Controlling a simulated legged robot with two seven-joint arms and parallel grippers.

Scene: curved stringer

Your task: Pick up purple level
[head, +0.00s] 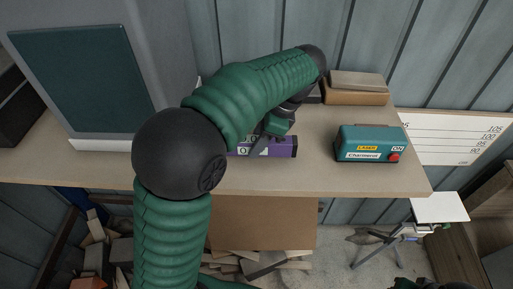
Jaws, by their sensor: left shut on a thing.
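The purple level (281,148) lies along the shelf's front part, in the middle of the head view. Its left portion is hidden behind my left arm. My left gripper (262,143) reaches down to it from above and is shut on it. The fingertips are partly covered by my own arm. I cannot tell whether the level is lifted or still touches the shelf. My right gripper does not clearly show; only a dark shape is at the bottom edge.
On the wooden shelf (385,181), a teal laser box (368,145) with a red knob stands right of the level. Stacked wooden blocks (357,88) lie behind. A large grey machine with a dark green panel (83,82) stands left. Wood scraps (262,263) lie below.

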